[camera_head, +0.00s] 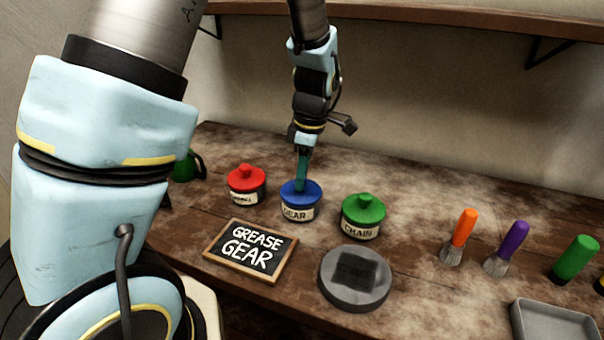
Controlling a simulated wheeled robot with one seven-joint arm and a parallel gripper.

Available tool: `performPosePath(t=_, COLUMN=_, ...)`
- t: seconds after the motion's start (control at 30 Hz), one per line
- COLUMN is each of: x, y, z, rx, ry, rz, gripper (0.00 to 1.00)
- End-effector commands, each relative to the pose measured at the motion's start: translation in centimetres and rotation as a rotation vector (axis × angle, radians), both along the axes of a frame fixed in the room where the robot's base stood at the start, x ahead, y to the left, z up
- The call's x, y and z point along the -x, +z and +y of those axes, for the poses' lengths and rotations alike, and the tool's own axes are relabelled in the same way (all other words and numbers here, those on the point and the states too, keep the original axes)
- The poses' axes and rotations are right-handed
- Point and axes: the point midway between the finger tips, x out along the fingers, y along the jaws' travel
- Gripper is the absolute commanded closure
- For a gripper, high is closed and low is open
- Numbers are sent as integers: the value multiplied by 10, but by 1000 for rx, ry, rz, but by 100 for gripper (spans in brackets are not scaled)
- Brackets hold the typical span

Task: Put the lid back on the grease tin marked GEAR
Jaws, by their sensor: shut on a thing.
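The grease tin marked GEAR (299,213) stands upright on the bench between two other tins. The blue lid (313,193) sits over its mouth and looks about level and centred. I cannot tell whether it is pressed fully down. My gripper (302,186) points straight down from above, its teal fingers shut on the middle of the blue lid. The lid's knob is hidden by the fingers.
A red-lidded tin (246,180) is close on the left, a green-lidded CHAIN tin (363,216) on the right. In front are a GREASE GEAR slate (251,249) and a round grey block (355,285). Brushes (459,237) and a grey tray (553,321) lie right. A shelf (450,18) runs above.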

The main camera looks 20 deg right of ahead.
Motion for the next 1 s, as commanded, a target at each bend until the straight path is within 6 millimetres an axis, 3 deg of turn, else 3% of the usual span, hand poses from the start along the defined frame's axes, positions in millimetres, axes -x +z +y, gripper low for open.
performPosePath(t=0.43, x=0, y=0, z=0, rx=0, ry=0, rz=0, gripper=100)
performPosePath(t=0.47, x=0, y=0, z=0, rx=0, ry=0, rz=0, gripper=61)
performPosePath(t=0.73, x=0, y=0, z=0, rx=0, ry=0, rz=0, gripper=31)
performPosePath(t=0.93, x=0, y=0, z=0, rx=0, ry=0, rz=0, gripper=29)
performPosePath(t=1.0, x=0, y=0, z=0, rx=0, ry=0, rz=0, gripper=21)
